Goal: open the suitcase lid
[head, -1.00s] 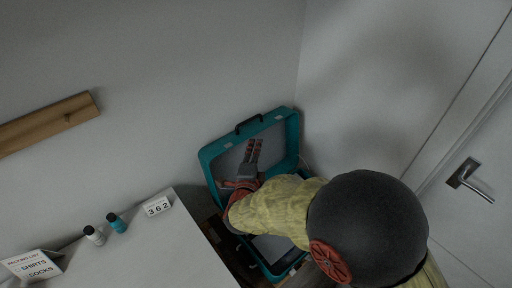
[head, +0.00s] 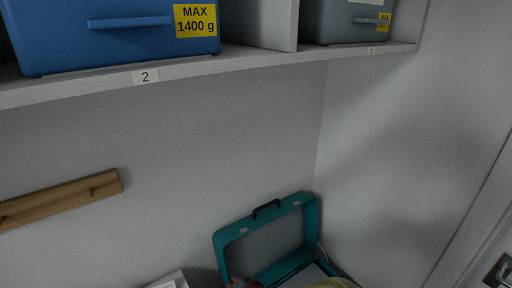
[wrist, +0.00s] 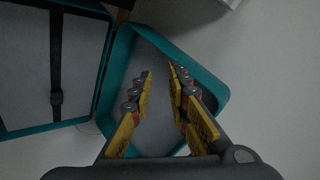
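The teal suitcase stands with its lid (head: 214,245) raised, leaning back toward the wall, grey lining facing out and a black handle on its top edge. Only a strip of its base shows at the bottom of the head view. In the wrist view, the lid (wrist: 219,97) is behind my fingers and the base (wrist: 80,126), with a dark strap across it, is at left. My gripper (wrist: 160,75) is open, its fingers apart with nothing visible between them, in front of the lid's lining. Whether it touches the lid is unclear.
A shelf (head: 225,68) above holds a blue bin (head: 115,45) and a grey bin (head: 345,25). A wooden peg rail (head: 60,200) is on the wall at left. A door handle (head: 500,272) shows at lower right. A white corner of furniture (head: 172,281) is at the bottom.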

